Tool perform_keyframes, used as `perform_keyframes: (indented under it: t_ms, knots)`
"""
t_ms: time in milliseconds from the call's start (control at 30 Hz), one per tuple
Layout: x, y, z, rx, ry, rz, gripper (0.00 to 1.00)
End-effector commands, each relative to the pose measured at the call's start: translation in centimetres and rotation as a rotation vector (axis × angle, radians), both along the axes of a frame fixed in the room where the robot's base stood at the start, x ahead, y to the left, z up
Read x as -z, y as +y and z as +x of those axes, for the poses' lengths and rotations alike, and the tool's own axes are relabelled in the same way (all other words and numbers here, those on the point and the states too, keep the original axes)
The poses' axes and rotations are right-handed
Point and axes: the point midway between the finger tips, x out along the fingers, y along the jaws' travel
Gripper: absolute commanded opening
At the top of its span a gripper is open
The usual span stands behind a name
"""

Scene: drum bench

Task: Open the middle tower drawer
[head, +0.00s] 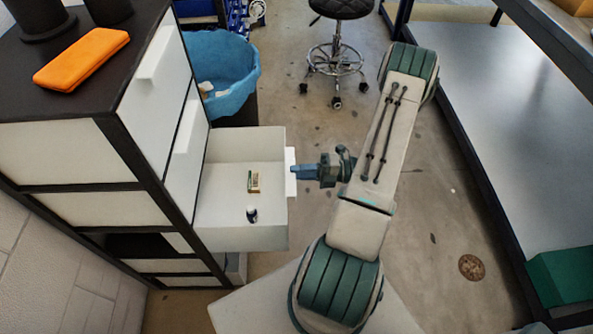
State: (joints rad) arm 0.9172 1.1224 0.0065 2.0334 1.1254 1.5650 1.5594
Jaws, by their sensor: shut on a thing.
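The drawer tower (105,165) stands at the left, with a dark frame and white drawer fronts. One white drawer (240,237) is pulled well out to the right, below two shut drawers with white handles. A small tan and green item (254,181) and a small dark and white item (251,214) lie in it. My gripper (297,172) is at the right of the open drawer, shut on the white handle (290,165) on its front. The fingertips partly cover the handle.
An orange case (82,58) lies on the tower top near dark round objects. A blue-lined bin (222,72) stands behind the drawer. A wheeled stool (338,50) is at the back. A grey table (480,110) edges the right side, with a green box (560,274).

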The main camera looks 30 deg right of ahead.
Motion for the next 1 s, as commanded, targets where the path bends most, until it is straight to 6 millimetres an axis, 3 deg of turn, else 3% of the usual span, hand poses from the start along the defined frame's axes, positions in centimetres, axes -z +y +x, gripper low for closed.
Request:
perform_keyframes:
  t_ms: [200,233,267,300,667,1000]
  knots:
    - [0.6,0.1,-0.3,-0.003,0.012,-0.008,0.00]
    - [0.6,0.1,-0.3,-0.003,0.012,-0.008,0.30]
    - [0.6,0.1,-0.3,-0.003,0.012,-0.008,0.38]
    - [0.6,0.1,-0.3,-0.002,0.010,-0.007,0.40]
    - [0.3,-0.6,-0.3,0.001,0.005,-0.006,0.40]
    - [0.3,-6.7,-3.5,0.002,0.005,-0.008,0.40]
